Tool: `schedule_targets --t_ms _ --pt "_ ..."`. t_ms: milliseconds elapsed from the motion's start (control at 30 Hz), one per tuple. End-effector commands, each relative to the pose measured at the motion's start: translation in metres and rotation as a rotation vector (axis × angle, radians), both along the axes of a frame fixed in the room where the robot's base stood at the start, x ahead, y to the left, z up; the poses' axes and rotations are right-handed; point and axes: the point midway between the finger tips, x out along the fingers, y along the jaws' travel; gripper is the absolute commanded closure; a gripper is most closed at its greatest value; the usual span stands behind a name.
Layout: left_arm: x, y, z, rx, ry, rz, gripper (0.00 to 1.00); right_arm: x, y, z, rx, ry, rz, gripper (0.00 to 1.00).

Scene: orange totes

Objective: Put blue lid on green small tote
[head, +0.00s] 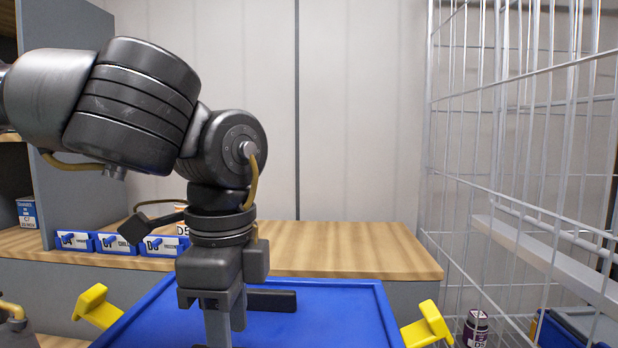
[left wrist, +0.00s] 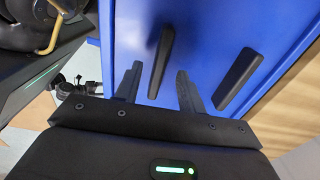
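The blue lid (head: 335,315) lies flat at the bottom of the head view, its near part cut off. It also fills much of the left wrist view (left wrist: 205,35). One black handle bar (head: 272,300) shows on it in the head view; the left wrist view shows two bars, one between my fingers (left wrist: 161,55) and one to the right (left wrist: 238,79). My left gripper (head: 222,328) points down over the lid. In the left wrist view its fingers (left wrist: 159,68) are apart, with gaps on both sides of the bar. No green tote shows. My right gripper is out of view.
Yellow handles (head: 97,306) (head: 427,326) stick out beside the lid. Behind it is a wooden counter (head: 345,250) with small blue labelled bins (head: 115,242). A wire rack (head: 520,200) stands on the right, with a dark jar (head: 476,328) inside.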

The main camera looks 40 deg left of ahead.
Motion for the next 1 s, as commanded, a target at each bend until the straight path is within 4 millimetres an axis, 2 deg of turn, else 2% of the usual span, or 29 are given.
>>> schedule_targets --t_ms 33,100,300,667,1000 --pt "0.000 0.000 0.020 -0.001 0.001 -0.001 0.61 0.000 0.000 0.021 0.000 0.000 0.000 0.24" --pt "0.000 0.000 0.032 -0.001 0.001 -0.001 0.61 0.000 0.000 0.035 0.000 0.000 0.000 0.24" --pt "0.003 0.000 0.069 0.002 0.001 0.001 0.61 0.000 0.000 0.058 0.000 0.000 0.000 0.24" --pt "0.072 0.006 0.103 -0.002 0.004 -0.034 0.61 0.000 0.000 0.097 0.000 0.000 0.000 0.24" --pt "0.139 0.024 0.125 -0.002 0.004 -0.041 0.61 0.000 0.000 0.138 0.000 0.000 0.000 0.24"
